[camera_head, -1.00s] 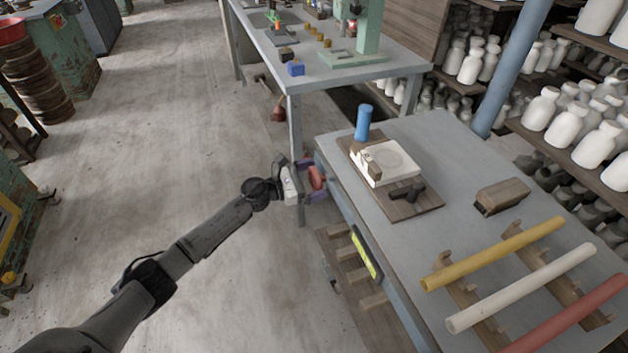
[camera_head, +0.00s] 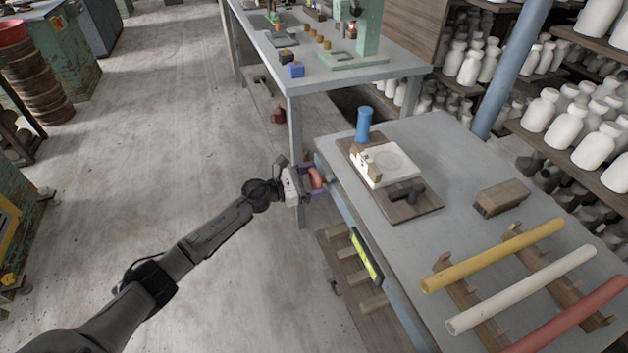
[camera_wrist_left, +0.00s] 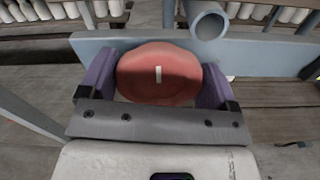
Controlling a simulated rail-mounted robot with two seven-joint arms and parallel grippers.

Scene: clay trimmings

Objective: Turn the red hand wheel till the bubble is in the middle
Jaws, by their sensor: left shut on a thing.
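The red hand wheel (camera_head: 317,177) is on the left end of the grey table, below its top. In the left wrist view the red hand wheel (camera_wrist_left: 165,85) fills the space between the purple finger pads, with a short white mark upright near its middle. My left gripper (camera_head: 313,181) is shut on the wheel's rim, one pad on each side. A yellow-green level strip (camera_head: 366,257) in a dark frame sits on the table's front side; its bubble is too small to make out. My right gripper is not in view.
On the grey table (camera_head: 440,150) are a wooden board with a white block (camera_head: 385,163), a blue cylinder (camera_head: 363,124), a wooden block (camera_head: 502,197) and coloured rods on wooden rests. A second table stands behind.

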